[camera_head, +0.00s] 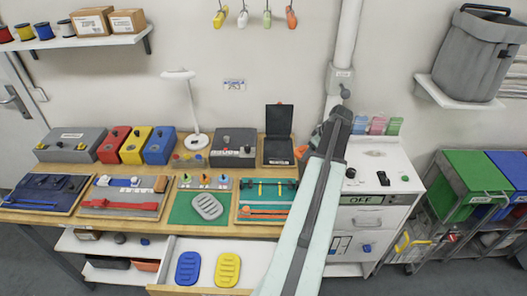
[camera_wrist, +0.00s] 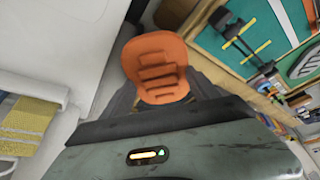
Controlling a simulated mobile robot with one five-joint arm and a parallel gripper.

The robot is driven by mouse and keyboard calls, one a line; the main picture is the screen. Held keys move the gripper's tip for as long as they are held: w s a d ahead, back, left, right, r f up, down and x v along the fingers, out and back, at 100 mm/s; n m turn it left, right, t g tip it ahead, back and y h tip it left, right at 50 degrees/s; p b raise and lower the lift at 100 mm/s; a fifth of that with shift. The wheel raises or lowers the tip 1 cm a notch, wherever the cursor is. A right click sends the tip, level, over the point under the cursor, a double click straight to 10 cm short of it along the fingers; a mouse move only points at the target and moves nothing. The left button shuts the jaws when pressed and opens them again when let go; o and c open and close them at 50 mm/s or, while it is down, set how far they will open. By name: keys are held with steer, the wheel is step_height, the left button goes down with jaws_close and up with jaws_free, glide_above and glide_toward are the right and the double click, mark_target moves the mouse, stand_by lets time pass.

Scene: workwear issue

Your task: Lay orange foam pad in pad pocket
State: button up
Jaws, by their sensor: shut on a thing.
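The orange foam pad (camera_wrist: 156,66) is ribbed and rounded, and stands out beyond my gripper (camera_wrist: 162,92) in the wrist view. My gripper is shut on its near end. In the head view my arm hides most of the gripper and pad; a small orange patch (camera_head: 300,152) shows left of the arm, and I cannot tell if it is the pad. A dark blue cloth-like piece (camera_head: 45,188) lies in the left tray on the bench. I cannot make out a pad pocket for certain in either view.
A grey pad (camera_head: 207,206) lies on a green mat (camera_head: 184,212). A blue pad (camera_head: 187,268) and a yellow pad (camera_head: 228,269) lie in the open drawer below. A lamp (camera_head: 192,110) and several boxes stand behind. A white cabinet (camera_head: 398,168) is right of my arm.

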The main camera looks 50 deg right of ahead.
steer(key=shift+w+f, duration=0.1)
steer(key=shift+f, duration=0.3)
steer(key=shift+w+d+r, duration=0.15)
steer(key=shift+w+d, duration=0.05)
steer(key=shift+w, duration=0.05)
glide_above(277, 150)
steer(key=shift+s+a+f+b, duration=0.1)
steer(key=shift+s+f+b, duration=0.2)
steer(key=shift+f+b, duration=0.2)
steer(key=shift+s+f+b, duration=0.3)
steer(key=shift+f+b, duration=0.1)
steer(key=shift+f, duration=0.1)
steer(key=shift+s+f+b, duration=0.1)
steer(key=shift+f+b, duration=2.7)
steer(key=o, duration=1.4)
steer(key=shift+r, duration=0.1)
steer(key=shift+c, duration=0.2)
